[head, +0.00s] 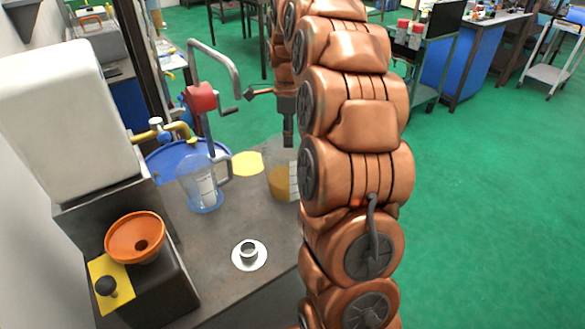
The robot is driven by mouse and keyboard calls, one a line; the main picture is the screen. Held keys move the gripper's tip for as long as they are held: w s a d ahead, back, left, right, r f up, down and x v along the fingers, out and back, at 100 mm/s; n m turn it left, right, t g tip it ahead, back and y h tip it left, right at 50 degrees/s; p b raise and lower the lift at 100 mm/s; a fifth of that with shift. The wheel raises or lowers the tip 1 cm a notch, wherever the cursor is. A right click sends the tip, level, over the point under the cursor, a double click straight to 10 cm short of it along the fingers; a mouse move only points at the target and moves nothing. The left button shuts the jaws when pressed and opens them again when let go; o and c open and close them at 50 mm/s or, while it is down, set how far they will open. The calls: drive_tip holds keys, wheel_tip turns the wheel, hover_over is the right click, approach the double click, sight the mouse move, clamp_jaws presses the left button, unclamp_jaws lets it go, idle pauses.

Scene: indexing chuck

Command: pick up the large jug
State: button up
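A large clear jug (203,188) with a handle on its right side and a white marked panel stands upright on the grey bench, in front of a blue round tub. My gripper (288,138) is partly visible as a dark narrow shape pointing down, left of my copper arm. It is up and to the right of the large jug and apart from it. Its fingers are too small and too much in line to tell whether they are open.
A brass tap (165,131) and the blue tub (178,158) are close behind the jug. A red-and-grey crank device (201,97) rises behind it. An orange funnel (135,238) and a small metal cup on a white disc (249,254) are in front. Bare bench lies between.

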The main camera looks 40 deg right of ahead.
sight(289, 154)
drive_tip(key=shift+f+p, duration=1.25)
drive_tip(key=shift+f, duration=2.05)
clamp_jaws()
